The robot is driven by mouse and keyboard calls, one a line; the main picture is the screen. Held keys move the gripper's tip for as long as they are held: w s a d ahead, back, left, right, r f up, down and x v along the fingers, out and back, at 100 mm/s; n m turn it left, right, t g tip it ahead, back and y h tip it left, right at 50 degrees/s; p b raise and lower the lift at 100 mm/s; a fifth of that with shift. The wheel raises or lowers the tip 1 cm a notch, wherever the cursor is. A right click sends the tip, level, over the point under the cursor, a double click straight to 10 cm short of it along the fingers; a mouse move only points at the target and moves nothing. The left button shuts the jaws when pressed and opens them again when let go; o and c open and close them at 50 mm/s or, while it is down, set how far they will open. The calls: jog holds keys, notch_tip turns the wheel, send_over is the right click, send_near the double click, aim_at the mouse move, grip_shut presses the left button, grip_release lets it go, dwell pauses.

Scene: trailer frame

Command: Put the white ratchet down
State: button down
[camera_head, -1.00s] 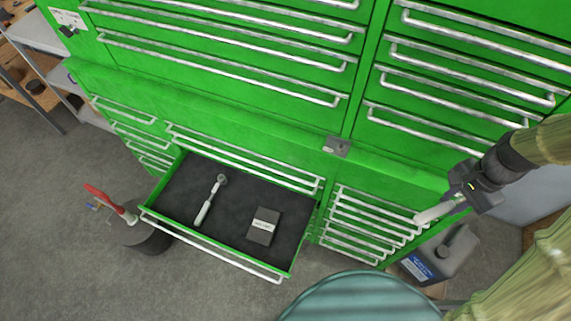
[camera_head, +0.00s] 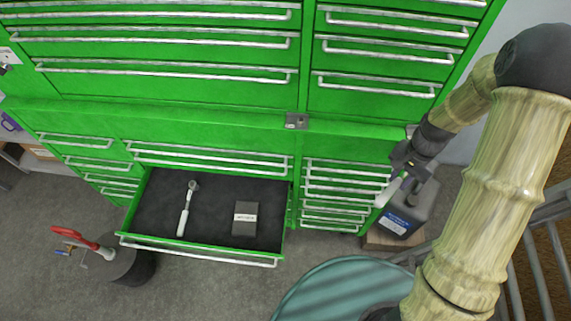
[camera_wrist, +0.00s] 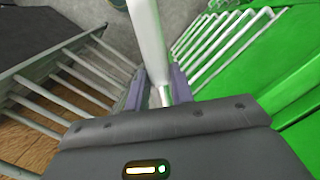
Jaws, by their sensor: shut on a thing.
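My gripper (camera_head: 402,174) is shut on a white-handled tool, the white ratchet (camera_head: 387,192), at the right of the head view. In the wrist view the gripper (camera_wrist: 158,92) grips its metal neck, and the white handle (camera_wrist: 148,35) extends away from the jaws. The ratchet's head is hidden. It is held in the air in front of the right-hand drawers. A second ratchet with a white handle (camera_head: 184,215) lies in the open drawer (camera_head: 150,240), left of a dark box.
The dark box (camera_head: 245,218) with a pale label lies in the drawer. A teal round surface (camera_head: 340,290) is at the bottom. A dark container with a red-handled tool (camera_head: 85,240) stands left. The drawer's middle has bare liner.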

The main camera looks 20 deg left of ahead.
jog(key=d+f+n+b, duration=0.2)
jog(key=f+b, duration=0.6)
jog(key=f, duration=1.3)
jog(key=s+d+f+n+b, duration=0.1)
jog(key=f+b, duration=0.7)
jog(key=f, duration=1.2)
jog(key=shift+s+d+f+n+h, duration=0.2)
jog(key=shift+d+f+n+h, duration=0.15)
jog(key=shift+d+n, duration=0.4)
jog(key=shift+d, duration=0.2)
